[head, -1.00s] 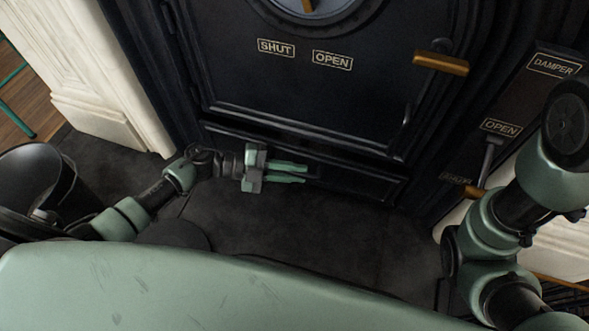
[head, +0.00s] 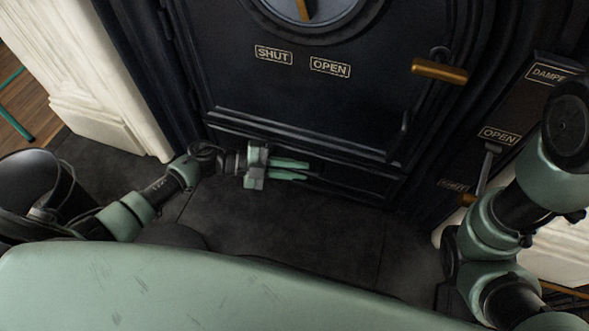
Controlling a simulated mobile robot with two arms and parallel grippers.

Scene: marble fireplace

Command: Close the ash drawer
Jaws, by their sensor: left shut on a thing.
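The ash drawer (head: 352,184) is the low, wide, dark front below the stove door, in the middle of the head view. It looks flush or nearly flush with the stove; the dark picture does not show any gap clearly. My left gripper (head: 303,170) reaches in from the left, level with the drawer front. Its green fingers point right and are shut on the drawer's handle, which the fingers mostly hide. My right arm stands at the right edge, but its gripper is not in view.
The black stove door (head: 300,100) with SHUT and OPEN labels has a brass-coloured handle (head: 438,70) at upper right. The damper lever (head: 487,168) is close to my right arm. A dark bucket (head: 30,180) stands at left. The dark hearth (head: 290,225) before the drawer is clear.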

